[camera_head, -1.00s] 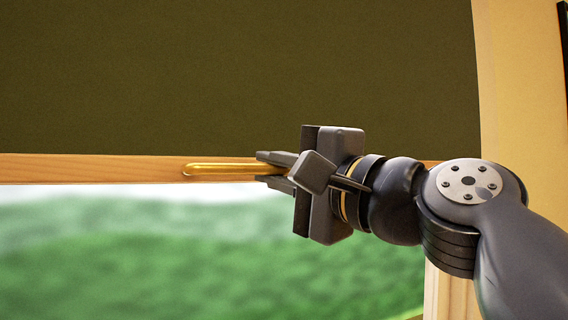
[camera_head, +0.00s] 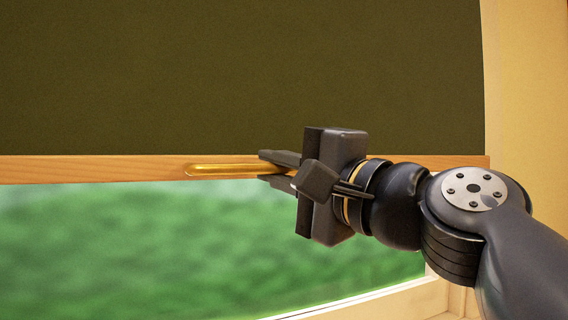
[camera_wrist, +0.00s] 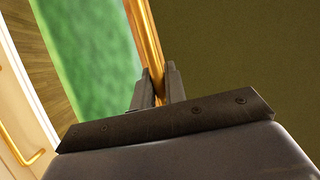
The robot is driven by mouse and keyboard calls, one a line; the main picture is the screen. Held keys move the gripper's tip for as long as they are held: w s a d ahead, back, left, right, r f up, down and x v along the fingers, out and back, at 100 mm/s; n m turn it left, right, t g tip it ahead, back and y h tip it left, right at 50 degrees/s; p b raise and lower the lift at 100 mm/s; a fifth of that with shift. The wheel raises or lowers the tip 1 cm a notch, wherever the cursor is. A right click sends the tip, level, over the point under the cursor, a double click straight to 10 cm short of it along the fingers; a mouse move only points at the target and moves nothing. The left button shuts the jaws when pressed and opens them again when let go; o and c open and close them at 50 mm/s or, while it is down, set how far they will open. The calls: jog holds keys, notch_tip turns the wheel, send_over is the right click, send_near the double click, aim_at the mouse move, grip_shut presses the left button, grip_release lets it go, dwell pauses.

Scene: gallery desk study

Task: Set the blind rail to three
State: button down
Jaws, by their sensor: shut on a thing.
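The dark olive blind (camera_head: 240,75) fills the upper part of the head view and ends in a wooden rail (camera_head: 90,170). A brass bar handle (camera_head: 220,169) runs along the rail's front. My gripper (camera_head: 268,168) is shut on the right part of this handle, coming from the right. The wrist view shows the brass handle (camera_wrist: 149,40) passing between my two fingers (camera_wrist: 158,88), with the blind (camera_wrist: 240,50) to the right. The fingers hide the handle's right end in the head view. No number marks show in either view.
Below the rail is the window pane (camera_head: 200,245) with blurred green outside. The window's pale lower frame (camera_head: 385,300) shows at the bottom right, and a cream wall (camera_head: 525,100) stands at the right. Another brass handle (camera_wrist: 22,150) shows at the left of the wrist view.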

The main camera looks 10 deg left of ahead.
jog(key=shift+f+b, duration=0.85)
jog(key=shift+f, duration=0.6)
jog(key=c, duration=1.5)
grip_release()
jog(key=shift+o, duration=0.2)
